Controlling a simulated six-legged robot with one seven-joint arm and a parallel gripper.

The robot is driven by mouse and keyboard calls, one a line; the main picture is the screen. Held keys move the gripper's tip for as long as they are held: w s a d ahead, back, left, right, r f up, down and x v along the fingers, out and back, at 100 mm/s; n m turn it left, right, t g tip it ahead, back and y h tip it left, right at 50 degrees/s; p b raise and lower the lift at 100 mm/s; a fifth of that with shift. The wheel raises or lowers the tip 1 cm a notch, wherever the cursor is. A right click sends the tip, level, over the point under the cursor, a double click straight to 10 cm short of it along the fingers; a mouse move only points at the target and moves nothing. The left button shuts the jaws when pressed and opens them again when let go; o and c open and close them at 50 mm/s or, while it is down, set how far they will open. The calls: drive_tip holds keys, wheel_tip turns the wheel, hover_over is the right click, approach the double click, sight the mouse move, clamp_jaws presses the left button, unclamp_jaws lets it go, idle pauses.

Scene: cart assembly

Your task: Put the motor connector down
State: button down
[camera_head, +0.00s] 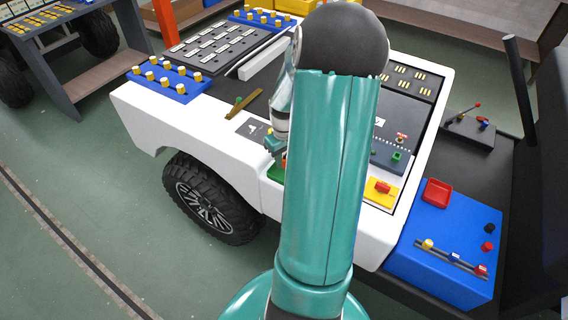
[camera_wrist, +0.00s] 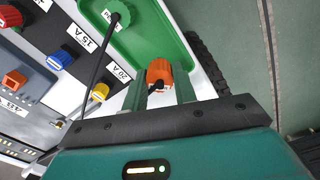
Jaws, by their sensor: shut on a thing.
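In the wrist view, the motor connector, an orange piece (camera_wrist: 159,71) with a dark cable, sits between the two fingers of my gripper (camera_wrist: 160,88), which is shut on it. The connector is over or at the edge of a green tray (camera_wrist: 183,50); I cannot tell whether it touches the tray. In the head view, my gripper (camera_head: 276,146) is at the cart's near side, partly hidden by my arm. Only a bit of the green tray (camera_head: 274,173) shows there.
The white cart (camera_head: 220,138) carries blue blocks with yellow knobs (camera_head: 166,80). Blue (camera_wrist: 59,60), yellow (camera_wrist: 101,91) and red (camera_wrist: 10,16) plugs stand beside labels. A blue panel (camera_head: 440,245) is at right.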

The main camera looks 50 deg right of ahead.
sight(284, 164)
drive_tip(key=shift+w+d+f, duration=0.1)
drive_tip(key=shift+w+f, duration=0.05)
drive_tip(key=shift+f, duration=0.75)
drive_tip(key=shift+w+d+f, duration=0.1)
drive_tip(key=shift+f, duration=0.8)
drive_tip(key=shift+a, duration=0.1)
drive_tip(key=c, duration=1.1)
unclamp_jaws()
drive_tip(key=shift+f, duration=0.15)
wheel_tip(284, 164, up, 12)
drive_tip(key=shift+f, duration=0.2)
drive_tip(key=shift+r, duration=0.4)
